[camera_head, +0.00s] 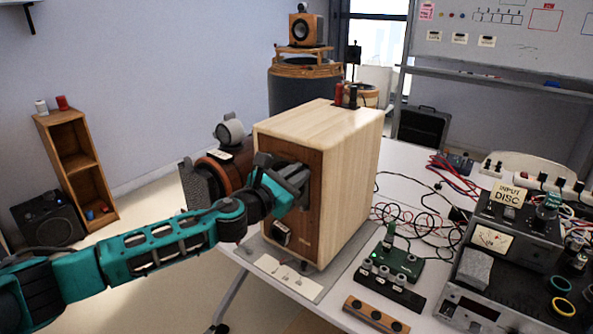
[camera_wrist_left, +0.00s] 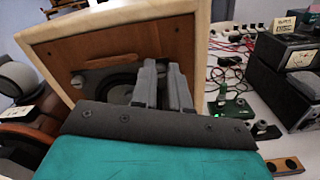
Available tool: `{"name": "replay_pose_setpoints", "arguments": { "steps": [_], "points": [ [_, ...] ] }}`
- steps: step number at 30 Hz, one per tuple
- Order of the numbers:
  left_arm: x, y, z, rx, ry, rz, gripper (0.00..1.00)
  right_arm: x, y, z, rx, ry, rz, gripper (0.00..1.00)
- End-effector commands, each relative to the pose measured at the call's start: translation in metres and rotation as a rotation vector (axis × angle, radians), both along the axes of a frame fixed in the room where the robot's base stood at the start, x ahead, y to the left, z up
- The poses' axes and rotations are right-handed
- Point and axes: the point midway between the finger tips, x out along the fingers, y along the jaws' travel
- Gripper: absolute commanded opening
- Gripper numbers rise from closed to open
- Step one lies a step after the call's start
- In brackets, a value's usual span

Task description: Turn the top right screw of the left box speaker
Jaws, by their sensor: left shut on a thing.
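The box speaker (camera_head: 345,150) with pale wood sides and a brown front panel (camera_wrist_left: 105,58) stands on the table. In the left wrist view a grey round screw head (camera_wrist_left: 77,81) shows at the panel's left, beside a dark speaker cone (camera_wrist_left: 118,92) partly covered by my gripper. My left gripper (camera_head: 298,178) is at the upper right part of the panel. In the left wrist view its two grey fingers (camera_wrist_left: 163,72) are close together against the panel, shut on the top right screw, which the fingers hide. My right gripper is not in view.
A green circuit board (camera_head: 405,262) and loose cables (camera_head: 410,222) lie right of the speaker. Black measuring devices (camera_head: 512,240) fill the table's right side. A round device (camera_head: 212,170) stands close left of the speaker, behind my arm. A wooden strip (camera_head: 375,314) lies in front.

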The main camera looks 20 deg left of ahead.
Motion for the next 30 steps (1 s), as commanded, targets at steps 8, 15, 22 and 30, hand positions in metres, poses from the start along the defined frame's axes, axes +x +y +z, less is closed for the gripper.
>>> {"name": "replay_pose_setpoints", "arguments": {
  "steps": [8,15,22,30],
  "points": [
    [0.0000,0.0000,-0.0003,0.061,-0.022,0.000,0.00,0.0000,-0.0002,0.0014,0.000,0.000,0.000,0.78],
    [0.0000,0.0001,-0.0005,0.069,-0.025,0.000,0.00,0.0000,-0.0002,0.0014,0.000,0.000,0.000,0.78],
    [-0.0001,0.0001,-0.0004,0.068,-0.025,0.000,0.19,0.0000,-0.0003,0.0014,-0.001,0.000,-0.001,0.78],
    [0.0001,0.0003,-0.0001,0.067,-0.025,0.001,0.40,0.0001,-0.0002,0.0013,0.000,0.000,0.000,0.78]
  ]
}}
